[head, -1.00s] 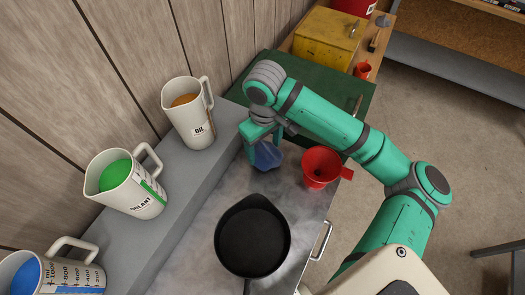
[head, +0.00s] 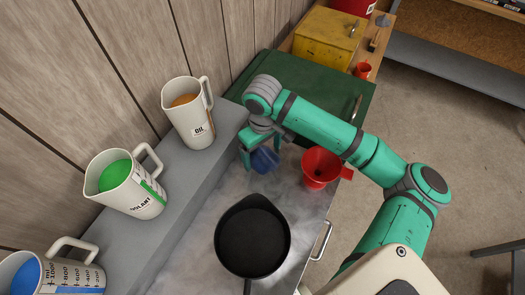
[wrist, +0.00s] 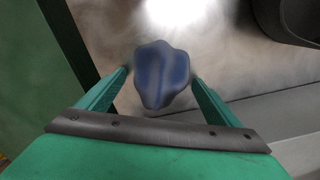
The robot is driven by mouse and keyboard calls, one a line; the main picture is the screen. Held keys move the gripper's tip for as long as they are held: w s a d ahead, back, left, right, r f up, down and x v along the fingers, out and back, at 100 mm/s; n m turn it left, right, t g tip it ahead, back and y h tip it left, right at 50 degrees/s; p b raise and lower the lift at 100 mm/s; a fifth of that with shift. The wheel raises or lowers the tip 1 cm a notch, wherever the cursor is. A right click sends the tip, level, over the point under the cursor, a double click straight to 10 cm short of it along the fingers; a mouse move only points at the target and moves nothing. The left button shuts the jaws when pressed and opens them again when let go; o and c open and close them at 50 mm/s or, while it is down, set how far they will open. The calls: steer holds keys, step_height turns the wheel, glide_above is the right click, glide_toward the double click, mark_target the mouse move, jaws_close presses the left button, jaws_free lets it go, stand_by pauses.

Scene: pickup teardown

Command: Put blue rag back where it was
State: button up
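The blue rag (head: 265,160) is a small crumpled bundle on the grey metal worktop, left of the red funnel and above the black pan in the head view. In the wrist view the rag (wrist: 161,76) shows between and just beyond my fingertips. My gripper (head: 261,154) is over the rag, pointing down. In the wrist view its two fingers are apart, with a narrow gap on each side of the rag, so it looks open. One finger partly hides the rag in the head view.
A black pan (head: 252,240) and a red funnel (head: 321,167) stand close by on the worktop (head: 200,248). Jugs of oil (head: 188,115), coolant (head: 126,182) and blue fluid (head: 50,272) line the grey ledge at left. A green surface (head: 322,95) lies behind.

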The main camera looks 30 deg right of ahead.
mark_target(263, 151)
step_height(263, 151, up, 12)
steer(key=shift+r, duration=0.2)
stand_by(0.6)
stand_by(0.5)
